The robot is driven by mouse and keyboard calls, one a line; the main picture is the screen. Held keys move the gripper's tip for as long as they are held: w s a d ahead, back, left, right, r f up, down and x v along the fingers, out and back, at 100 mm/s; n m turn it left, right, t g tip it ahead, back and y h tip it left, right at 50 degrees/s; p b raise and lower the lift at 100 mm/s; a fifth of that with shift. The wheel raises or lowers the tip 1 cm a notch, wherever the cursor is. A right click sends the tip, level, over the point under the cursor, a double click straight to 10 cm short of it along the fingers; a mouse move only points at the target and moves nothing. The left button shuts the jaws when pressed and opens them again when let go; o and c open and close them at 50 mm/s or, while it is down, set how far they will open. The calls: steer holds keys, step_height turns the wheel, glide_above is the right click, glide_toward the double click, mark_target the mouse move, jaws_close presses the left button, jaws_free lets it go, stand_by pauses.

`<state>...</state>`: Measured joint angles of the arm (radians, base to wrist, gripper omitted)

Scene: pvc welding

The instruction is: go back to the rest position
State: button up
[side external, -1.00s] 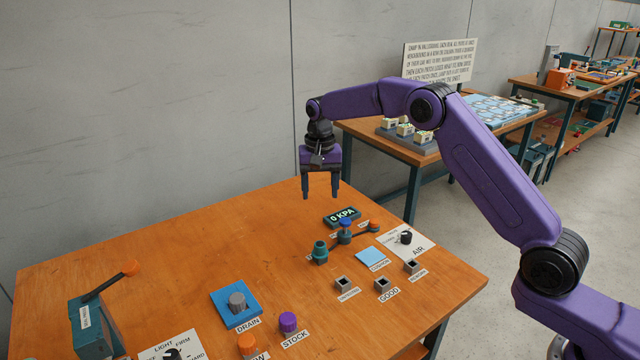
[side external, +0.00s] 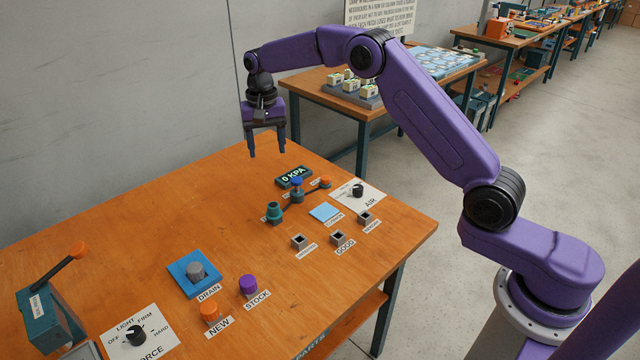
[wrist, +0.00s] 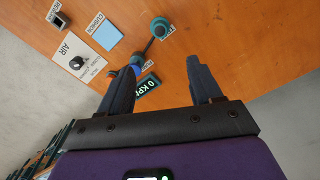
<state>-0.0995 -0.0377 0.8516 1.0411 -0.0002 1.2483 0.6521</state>
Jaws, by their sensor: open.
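My gripper (side external: 267,152) is open and empty, fingers pointing down, above the far part of the orange-brown worktable (side external: 130,225). It hangs clear of the table, up and left of the 0 KPA display (side external: 294,177). In the wrist view the two dark fingers (wrist: 160,85) are spread apart with nothing between them. The display (wrist: 146,84) shows partly, beside the left finger.
Below the gripper stand a teal fitting (side external: 274,212), a blue-topped valve (side external: 297,187) and an AIR dial (side external: 357,190). The table's left middle is clear.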

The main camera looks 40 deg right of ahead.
steer(key=s+a+r+n, duration=0.3)
steer(key=s+a+n, duration=0.15)
steer(key=s, duration=0.65)
steer(key=s+a+r+n, duration=0.3)
steer(key=s+n, duration=0.2)
steer(key=s, duration=0.7)
steer(key=s+d+f+n, duration=0.1)
steer(key=s+d+n, duration=0.3)
steer(key=s, duration=0.7)
steer(key=s+d+f+n, duration=0.1)
steer(key=s+d+n, duration=0.4)
steer(key=s, duration=0.7)
steer(key=shift+s+d+f, duration=0.15)
steer(key=shift+s+d, duration=0.15)
steer(key=shift+d, duration=0.4)
steer(key=shift+w, duration=0.1)
steer(key=shift+c, duration=0.4)
